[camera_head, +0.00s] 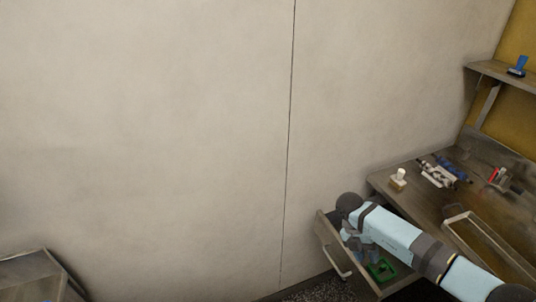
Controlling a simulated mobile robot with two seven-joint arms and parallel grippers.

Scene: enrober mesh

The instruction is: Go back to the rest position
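My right arm comes in from the lower right and reaches over an open drawer (339,262). Its dark rounded joint is above the drawer's left side. My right gripper (366,256) points down at the drawer, small and mostly hidden behind my own arm, so I cannot see whether its fingers are open or hold anything. A green tray-like item (381,270) lies in the drawer close beside the gripper. My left gripper is not in view.
The drawer sticks out from a workbench (405,206). On the bench are a small white object (398,178), blue and white tools (440,174) and a metal frame (484,240). A shelf (490,68) holds a blue item (518,66). A pale wall fills the left.

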